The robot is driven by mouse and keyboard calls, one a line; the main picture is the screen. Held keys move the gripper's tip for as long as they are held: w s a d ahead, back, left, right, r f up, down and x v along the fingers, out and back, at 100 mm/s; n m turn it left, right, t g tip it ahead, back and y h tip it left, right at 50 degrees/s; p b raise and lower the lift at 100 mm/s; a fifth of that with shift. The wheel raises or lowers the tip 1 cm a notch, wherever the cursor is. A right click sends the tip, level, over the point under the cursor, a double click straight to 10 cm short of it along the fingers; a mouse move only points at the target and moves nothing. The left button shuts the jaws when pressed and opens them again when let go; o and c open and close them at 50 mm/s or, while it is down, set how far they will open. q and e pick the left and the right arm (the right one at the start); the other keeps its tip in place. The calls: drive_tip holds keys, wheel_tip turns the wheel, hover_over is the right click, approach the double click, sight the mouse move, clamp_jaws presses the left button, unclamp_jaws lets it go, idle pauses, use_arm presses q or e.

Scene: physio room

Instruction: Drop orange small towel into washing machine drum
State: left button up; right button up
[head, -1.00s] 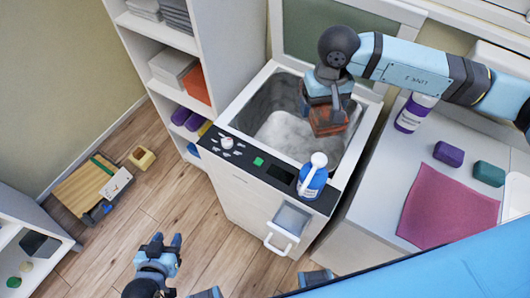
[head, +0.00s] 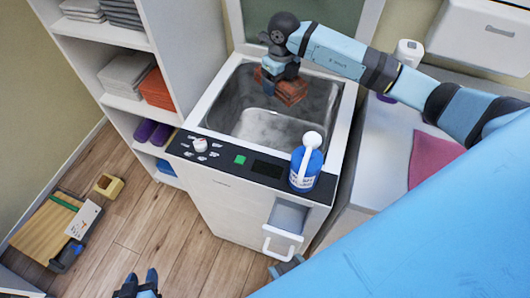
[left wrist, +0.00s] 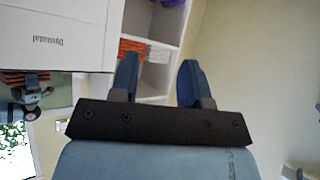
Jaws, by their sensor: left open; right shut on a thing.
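The orange small towel (head: 293,92) is held in my right gripper (head: 276,82), which is shut on it. Both are over the back part of the open drum (head: 245,125) of the white washing machine (head: 235,208). The towel hangs below the fingers; I cannot tell whether it touches the drum wall. My left gripper (head: 138,284) is low in front of the machine, open and empty. Its spread fingers show in the left wrist view (left wrist: 158,80), with the machine's white front (left wrist: 60,35) beyond at the left.
A blue bottle (head: 305,168) with a white top stands on the machine's front panel. Shelves at the left hold an orange folded stack (head: 156,90) and grey towels. A counter with a magenta cloth (head: 430,158) is at the right.

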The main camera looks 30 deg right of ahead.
drive_tip(key=f+m, duration=0.1)
drive_tip(key=d+m, duration=0.1)
drive_tip(key=m, duration=0.1)
drive_tip(key=shift+w+d+f+b, duration=0.2)
drive_tip(key=shift+f+b, duration=0.1)
drive_tip(key=shift+f, duration=0.1)
drive_tip(key=shift+d+f+m, duration=0.2)
drive_tip(key=shift+f+m, duration=0.1)
drive_tip(key=shift+m, duration=0.3)
use_arm(q)
drive_tip(key=f+b, duration=0.2)
drive_tip(key=b, duration=0.1)
drive_tip(key=f+b, duration=0.1)
drive_tip(key=shift+w+d, duration=0.25)
drive_tip(key=shift+w, duration=0.05)
use_arm(e)
wheel_tip(320, 180, down, 6)
drive_tip(key=shift+r, duration=0.2)
use_arm(q)
drive_tip(key=shift+a, duration=0.1)
use_arm(e)
drive_tip(key=o, duration=0.9)
use_arm(q)
drive_tip(key=shift+s+f, duration=0.15)
drive_tip(key=shift+f, duration=0.05)
use_arm(e)
drive_tip(key=shift+r, duration=0.1)
